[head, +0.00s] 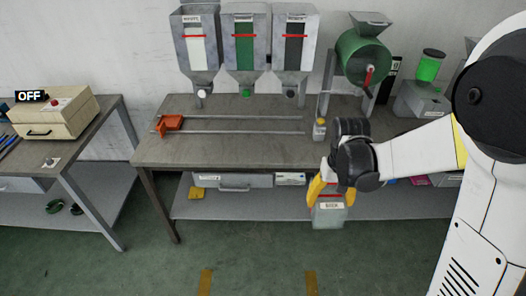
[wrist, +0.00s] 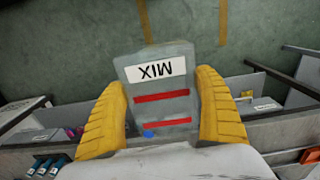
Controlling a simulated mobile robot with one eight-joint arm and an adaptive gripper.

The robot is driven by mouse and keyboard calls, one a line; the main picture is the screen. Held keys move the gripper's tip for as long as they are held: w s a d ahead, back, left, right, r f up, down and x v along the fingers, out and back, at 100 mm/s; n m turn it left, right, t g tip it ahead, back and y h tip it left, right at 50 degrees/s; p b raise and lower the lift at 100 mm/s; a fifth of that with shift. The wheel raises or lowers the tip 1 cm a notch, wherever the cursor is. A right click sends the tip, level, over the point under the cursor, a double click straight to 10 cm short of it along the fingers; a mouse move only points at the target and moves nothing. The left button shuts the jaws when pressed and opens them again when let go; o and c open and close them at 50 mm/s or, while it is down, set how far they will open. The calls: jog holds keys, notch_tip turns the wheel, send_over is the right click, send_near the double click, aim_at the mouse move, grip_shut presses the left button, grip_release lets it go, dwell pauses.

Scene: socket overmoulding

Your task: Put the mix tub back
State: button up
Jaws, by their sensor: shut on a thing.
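The mix tub (head: 329,218) is a translucent grey-green container with a white label and red bands. In the wrist view the tub (wrist: 160,82) shows the label MIX upside down. My gripper (head: 326,192) has yellow ribbed fingers. They are shut on the tub's two sides, as the fingers in the wrist view (wrist: 160,100) show. The tub hangs over the floor in front of the bench's front edge, below the bench top. A small blue spot shows near the tub's lower end in the wrist view.
The bench (head: 225,150) carries two rails and an orange carriage (head: 170,123) under three hoppers (head: 245,45). A green drum (head: 363,57) stands at the right. The lower shelf (head: 250,206) holds several items.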

jog(key=f+b, duration=0.4)
jog(key=f, duration=0.1)
jog(key=f+b, duration=0.2)
jog(key=shift+s+d+f, duration=0.1)
jog(key=shift+d+f, duration=0.1)
jog(key=shift+d, duration=0.2)
jog(key=w+a+f+t+b, duration=0.1)
jog(key=w+t, duration=0.1)
jog(key=w, duration=0.7)
jog(key=w+a+f+t+b, duration=0.1)
jog(key=w+f+t+b, duration=0.15)
jog(key=w, duration=0.65)
jog(key=w+d+r+t+b, duration=0.1)
jog(key=w+t, duration=0.5)
jog(key=w, duration=0.6)
jog(key=w+r+t+b, duration=0.3)
jog(key=w+r+t, duration=0.2)
jog(key=w, duration=0.7)
jog(key=shift+d+t, duration=0.4)
jog(key=shift+t, duration=0.85)
